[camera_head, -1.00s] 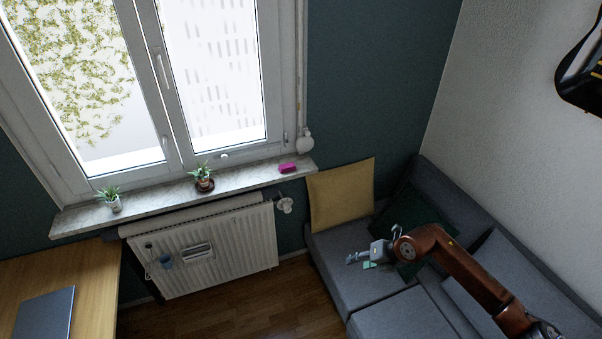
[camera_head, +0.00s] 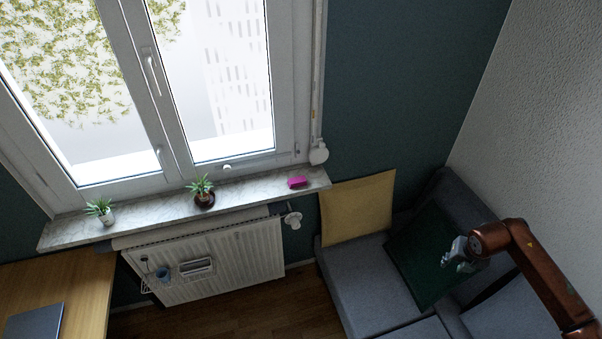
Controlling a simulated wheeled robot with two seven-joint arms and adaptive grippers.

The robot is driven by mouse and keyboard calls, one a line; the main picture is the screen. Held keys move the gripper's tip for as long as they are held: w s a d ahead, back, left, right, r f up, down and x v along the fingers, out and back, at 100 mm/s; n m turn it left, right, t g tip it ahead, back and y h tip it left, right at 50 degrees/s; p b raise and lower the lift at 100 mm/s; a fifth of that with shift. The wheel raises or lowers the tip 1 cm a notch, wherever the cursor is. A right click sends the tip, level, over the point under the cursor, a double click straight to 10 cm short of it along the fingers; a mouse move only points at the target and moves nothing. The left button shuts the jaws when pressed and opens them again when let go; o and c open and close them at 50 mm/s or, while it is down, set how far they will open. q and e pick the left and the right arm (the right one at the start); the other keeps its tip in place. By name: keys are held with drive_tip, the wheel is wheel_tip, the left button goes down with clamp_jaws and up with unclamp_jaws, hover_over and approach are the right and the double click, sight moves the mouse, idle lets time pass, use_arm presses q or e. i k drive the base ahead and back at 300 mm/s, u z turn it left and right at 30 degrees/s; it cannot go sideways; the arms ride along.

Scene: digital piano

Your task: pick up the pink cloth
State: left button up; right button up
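The pink cloth (camera_head: 297,182) is a small bright pink block-like shape lying on the right part of the marble windowsill (camera_head: 150,217). My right gripper (camera_head: 455,262) is in front of the grey sofa and dark green cushion, to the right of the cloth and lower in the picture, well apart from it. It is small and seen from the side, so I cannot tell whether its fingers are open. My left gripper is out of view.
Two potted plants, one in a white pot (camera_head: 106,216) and one in a brown pot (camera_head: 204,199), stand on the sill. A radiator (camera_head: 225,265) with a hanging rack is below. A yellow cushion (camera_head: 357,208) leans beside the sill. A wooden desk (camera_head: 75,280) is at left.

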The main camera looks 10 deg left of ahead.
sight(295, 182)
drive_tip(key=u, duration=0.6)
drive_tip(key=i, duration=0.85)
drive_tip(key=u, duration=0.85)
